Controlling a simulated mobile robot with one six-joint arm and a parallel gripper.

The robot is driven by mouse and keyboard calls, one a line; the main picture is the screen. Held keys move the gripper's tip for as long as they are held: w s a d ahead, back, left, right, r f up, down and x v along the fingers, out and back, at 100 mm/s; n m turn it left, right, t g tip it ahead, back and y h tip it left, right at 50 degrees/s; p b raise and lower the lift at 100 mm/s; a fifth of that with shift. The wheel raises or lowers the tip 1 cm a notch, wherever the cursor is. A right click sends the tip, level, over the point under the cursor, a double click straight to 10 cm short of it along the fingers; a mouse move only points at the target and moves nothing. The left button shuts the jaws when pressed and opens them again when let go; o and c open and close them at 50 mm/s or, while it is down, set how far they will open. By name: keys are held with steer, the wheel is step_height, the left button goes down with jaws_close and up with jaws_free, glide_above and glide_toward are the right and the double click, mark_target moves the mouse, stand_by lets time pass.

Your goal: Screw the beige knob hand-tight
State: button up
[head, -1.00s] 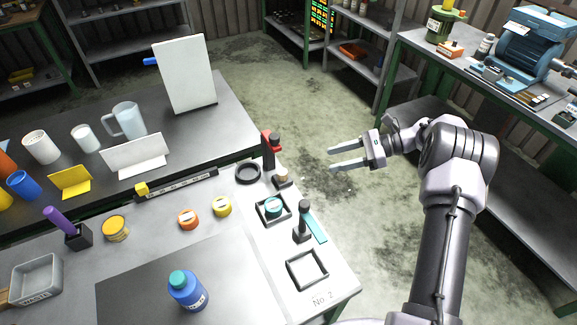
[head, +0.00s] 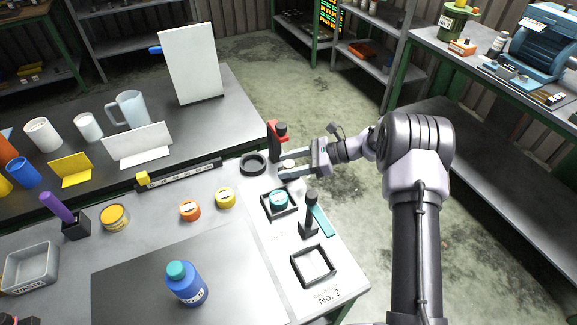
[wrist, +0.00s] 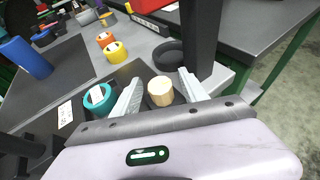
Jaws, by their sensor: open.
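The beige knob (wrist: 160,91) sits on a dark base near the table's right edge. In the head view the knob (head: 288,163) is partly covered by my gripper (head: 283,168). My gripper is open. In the wrist view its two fingers (wrist: 160,78) lie on either side of the knob, with a visible gap on each side. Whether the fingertips are level with the knob or above it I cannot tell.
A red and black stand (head: 278,140) rises just behind the knob, close to my fingers. A black ring (head: 253,164) lies to the left. Nearer are a teal cap (head: 279,198) in a square holder, a black post (head: 310,215) and an empty square frame (head: 313,264).

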jaws_close()
steer(key=shift+r+m+t+p, duration=0.1)
steer(key=shift+m+t+p, duration=0.2)
steer(key=shift+m+t, duration=0.1)
steer(key=shift+m+t+p, duration=0.3)
steer(key=shift+m+t, duration=0.4)
steer(key=m+t+h, duration=0.1)
steer(key=m+t, duration=0.1)
steer(key=shift+t+h, duration=0.3)
steer(key=shift+t, duration=0.1)
steer(key=m+t+h+b, duration=0.1)
steer(key=m, duration=0.1)
steer(key=m+t+h, duration=0.1)
steer(key=t, duration=0.1)
steer(key=shift+f+m+b, duration=0.2)
steer(key=shift+m+b, duration=0.2)
steer(key=shift+m+t+h+b, duration=0.3)
steer(key=shift+m+t+h, duration=0.3)
steer(key=shift+h, duration=0.1)
steer(key=shift+r, duration=0.15)
